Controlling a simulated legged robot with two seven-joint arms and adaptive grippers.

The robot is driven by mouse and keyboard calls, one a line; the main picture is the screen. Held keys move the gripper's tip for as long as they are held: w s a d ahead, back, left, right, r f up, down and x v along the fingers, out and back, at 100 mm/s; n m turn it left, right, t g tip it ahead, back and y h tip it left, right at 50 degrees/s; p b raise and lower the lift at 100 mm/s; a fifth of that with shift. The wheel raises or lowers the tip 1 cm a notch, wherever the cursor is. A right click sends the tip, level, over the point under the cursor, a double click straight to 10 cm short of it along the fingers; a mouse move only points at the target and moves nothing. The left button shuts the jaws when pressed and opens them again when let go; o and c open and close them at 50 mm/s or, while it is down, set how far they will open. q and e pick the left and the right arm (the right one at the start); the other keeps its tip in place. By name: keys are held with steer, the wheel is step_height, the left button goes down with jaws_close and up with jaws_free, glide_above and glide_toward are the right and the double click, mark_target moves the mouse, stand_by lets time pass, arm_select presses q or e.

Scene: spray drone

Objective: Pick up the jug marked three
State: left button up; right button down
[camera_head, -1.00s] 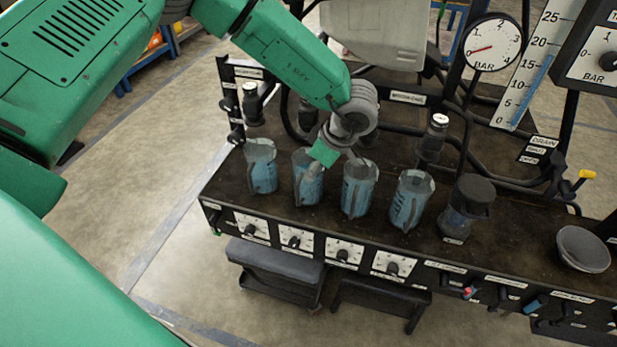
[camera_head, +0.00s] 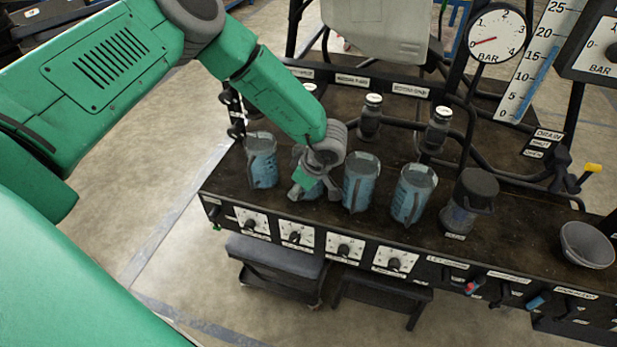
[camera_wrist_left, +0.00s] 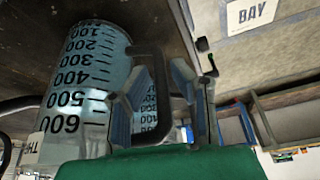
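The second from left (camera_head: 315,190) is partly hidden behind my left gripper (camera_head: 299,188). In the left wrist view a large jug (camera_wrist_left: 85,85) fills the left side, with a cut-off label starting "TH"; it appears to be that same jug. Its dark handle (camera_wrist_left: 161,95) runs between the spread fingers of my left gripper (camera_wrist_left: 160,105). Whether the fingers touch the handle is unclear. My right gripper is not in view.
Neighbouring jugs stand close on both sides, at left (camera_head: 262,160) and right (camera_head: 359,183), with another jug (camera_head: 413,193) further right. A dark lidded container (camera_head: 470,200) and a grey bowl (camera_head: 586,246) are at the right. Dials line the bench front (camera_head: 320,240).

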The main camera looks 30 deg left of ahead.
arm_select(q)
jaws_close()
steer(key=shift+r, duration=0.1)
steer(key=shift+r, duration=0.1)
